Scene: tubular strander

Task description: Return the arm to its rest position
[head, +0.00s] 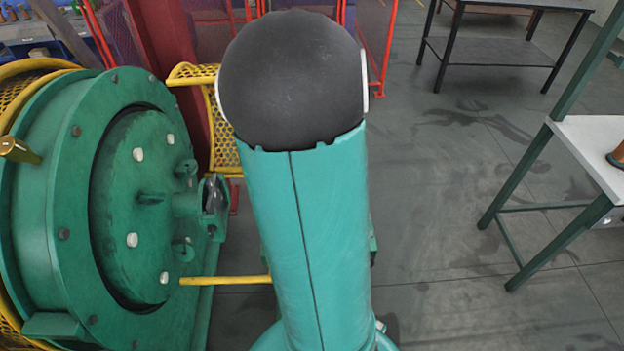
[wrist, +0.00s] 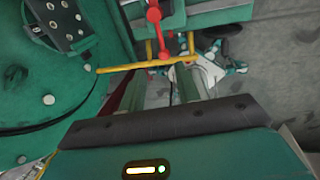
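My arm fills the middle of the head view as an upright teal link topped by a dark grey rounded joint. It hides what lies behind it, and my gripper does not show there. In the wrist view a teal casing with a dark edge and a small lit indicator, seemingly my gripper (wrist: 160,125), spans the bottom.
A large green round machine housing (head: 45,200) stands close on the left, with a yellow bar (head: 225,280) jutting toward my arm. A red ball-ended lever (wrist: 154,16) is near a yellow bar in the wrist view. A white-topped table (head: 590,140) stands right; grey floor (head: 450,220) between is clear.

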